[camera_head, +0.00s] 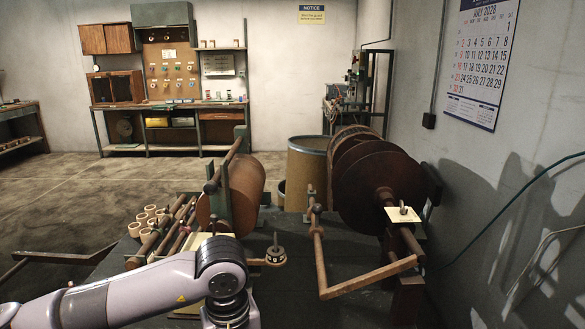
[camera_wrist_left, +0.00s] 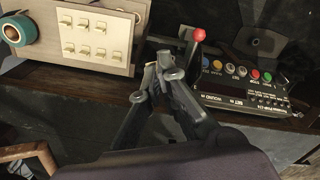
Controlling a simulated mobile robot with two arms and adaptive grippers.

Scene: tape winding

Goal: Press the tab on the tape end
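In the left wrist view my left gripper (camera_wrist_left: 160,72) points away from the camera, its fingertips drawn together, with no object clearly visible between them. A teal tape roll (camera_wrist_left: 18,30) with a brown core sits at the left edge of a pale panel (camera_wrist_left: 95,30). I cannot make out a tab on a tape end in either view. In the head view my left arm (camera_head: 150,287) comes in from the lower left. Its gripper is hidden there. My right gripper is in neither view.
In the wrist view, a button box (camera_wrist_left: 245,85) and a red-knobbed lever (camera_wrist_left: 199,35) lie right of the fingers. In the head view, large reels (camera_head: 372,185), a crank handle (camera_head: 370,278) and a brown drum (camera_head: 245,190) stand ahead.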

